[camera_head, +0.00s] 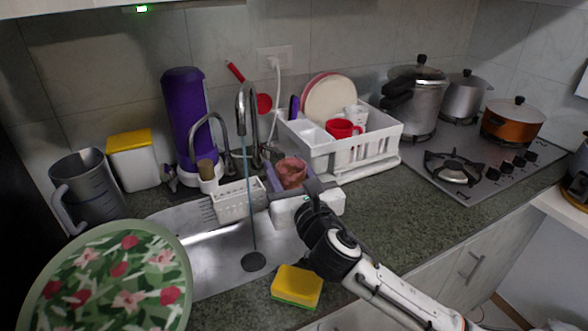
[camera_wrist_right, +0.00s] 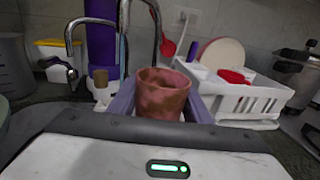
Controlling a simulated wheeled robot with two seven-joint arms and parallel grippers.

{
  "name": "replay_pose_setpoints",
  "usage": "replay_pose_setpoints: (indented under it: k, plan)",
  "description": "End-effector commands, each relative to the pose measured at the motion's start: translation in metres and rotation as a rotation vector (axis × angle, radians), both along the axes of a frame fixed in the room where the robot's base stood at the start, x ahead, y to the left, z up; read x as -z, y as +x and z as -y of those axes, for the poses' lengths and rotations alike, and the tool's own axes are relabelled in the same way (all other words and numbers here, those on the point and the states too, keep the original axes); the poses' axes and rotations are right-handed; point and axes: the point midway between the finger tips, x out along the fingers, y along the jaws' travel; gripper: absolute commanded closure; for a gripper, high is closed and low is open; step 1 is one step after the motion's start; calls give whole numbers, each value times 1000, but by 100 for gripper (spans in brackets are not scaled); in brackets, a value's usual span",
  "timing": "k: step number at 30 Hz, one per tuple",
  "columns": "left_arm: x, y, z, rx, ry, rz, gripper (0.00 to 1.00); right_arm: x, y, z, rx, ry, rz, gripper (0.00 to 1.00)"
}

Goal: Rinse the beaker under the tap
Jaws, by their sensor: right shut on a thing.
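The beaker (camera_head: 291,172), a reddish-brown mottled cup, is upright between the purple-grey fingers of my right gripper (camera_head: 284,181). In the right wrist view the beaker (camera_wrist_right: 162,92) sits between both fingers, its lower end hidden by the gripper body. The curved metal tap (camera_head: 241,95) stands behind the sink (camera_head: 212,272). A thin bluish stream (camera_head: 249,200) runs from the tap down to the dark drain. The beaker is to the right of this stream, apart from it in the head view. My left gripper is not in view.
A white basket (camera_head: 238,205) sits at the sink's back edge. A yellow-green sponge (camera_head: 297,286) lies at the front edge. A white dish rack (camera_head: 345,152) stands behind right, a grey jug (camera_head: 88,185) and a floral plate (camera_head: 108,280) at left. Counter on the right is clear.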

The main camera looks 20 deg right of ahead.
Motion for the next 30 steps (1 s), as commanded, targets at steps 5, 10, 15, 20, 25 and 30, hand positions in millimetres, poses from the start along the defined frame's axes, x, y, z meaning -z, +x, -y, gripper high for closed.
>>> replay_pose_setpoints:
  k: [5,10,15,20,25,30]
  plan:
    - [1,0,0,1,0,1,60,3,16,-9,-1,1,2,78]
    - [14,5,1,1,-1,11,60,10,31,-16,0,1,3,78]
    - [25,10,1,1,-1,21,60,14,46,-24,0,1,3,78]
    - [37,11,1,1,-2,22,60,16,60,-31,-1,1,2,78]
    - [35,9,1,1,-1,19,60,16,75,-39,0,-1,0,78]
    - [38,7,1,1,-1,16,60,19,87,-45,-1,-1,2,78]
